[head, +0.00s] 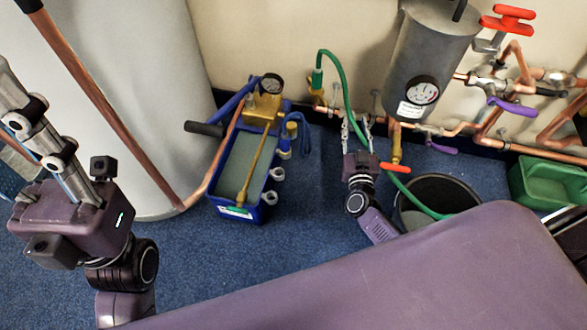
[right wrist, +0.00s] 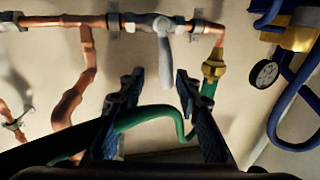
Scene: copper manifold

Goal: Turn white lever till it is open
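The white lever (right wrist: 165,58) hangs down from a valve on the copper pipe (right wrist: 66,21) in the right wrist view. My right gripper (right wrist: 159,80) is open. Its two fingertips stand on either side of the lever's lower end in that view, with a gap on both sides, nearer the right finger. In the head view my right gripper (head: 357,122) is by the wall pipe, below the green hose, and the lever cannot be made out there. My left gripper (head: 25,120) is at the left, far from the lever, its fingertips partly cut off.
A blue pump tub (head: 238,207) stands left of the right gripper. A black bucket (head: 450,190) and green bin (head: 553,185) are right. A grey tank (head: 430,50) hangs above.

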